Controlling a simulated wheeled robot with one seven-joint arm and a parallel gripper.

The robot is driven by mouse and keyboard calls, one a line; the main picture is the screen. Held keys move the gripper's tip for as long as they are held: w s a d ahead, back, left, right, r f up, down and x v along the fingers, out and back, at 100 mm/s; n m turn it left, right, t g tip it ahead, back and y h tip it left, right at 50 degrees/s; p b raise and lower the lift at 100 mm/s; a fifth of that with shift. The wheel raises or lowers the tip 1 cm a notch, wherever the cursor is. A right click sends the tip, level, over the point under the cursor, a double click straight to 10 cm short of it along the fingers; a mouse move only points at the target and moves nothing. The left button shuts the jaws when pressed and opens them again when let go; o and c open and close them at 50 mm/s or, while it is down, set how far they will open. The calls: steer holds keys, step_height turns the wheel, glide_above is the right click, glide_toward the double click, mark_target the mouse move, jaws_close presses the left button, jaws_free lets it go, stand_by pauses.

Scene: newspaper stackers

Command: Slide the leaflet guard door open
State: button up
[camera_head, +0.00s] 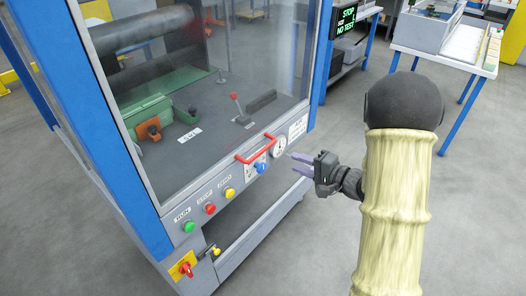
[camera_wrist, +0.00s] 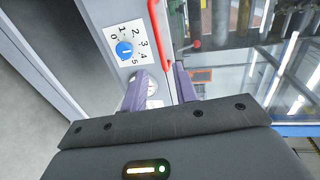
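The guard door (camera_head: 210,80) is a large clear panel in a blue-framed machine, and it covers the machine's front. A red bar handle (camera_head: 257,149) sits at its lower edge. In the wrist view the red handle (camera_wrist: 160,38) runs down toward the gap between my fingertips. My gripper (camera_head: 298,163) is open, with two purple fingers apart and nothing between them. It is to the right of the handle and apart from it in the head view. The fingers also show in the wrist view (camera_wrist: 160,82). Whether the handle's lower end lies between the fingers I cannot tell.
Below the door are a blue knob (camera_head: 261,168), a round gauge (camera_head: 279,145) and green, red and yellow buttons (camera_head: 210,208). A red rotary switch (camera_head: 186,269) is at the lower left corner. A white table (camera_head: 455,55) stands at the back right. Grey floor is clear right of the machine.

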mark_target(264, 151)
steer(key=b+x, duration=0.1)
steer(key=x, duration=1.3)
steer(key=shift+w+a+b, duration=0.1)
steer(key=shift+a+b, duration=0.05)
steer(key=shift+b, duration=0.25)
jaws_close()
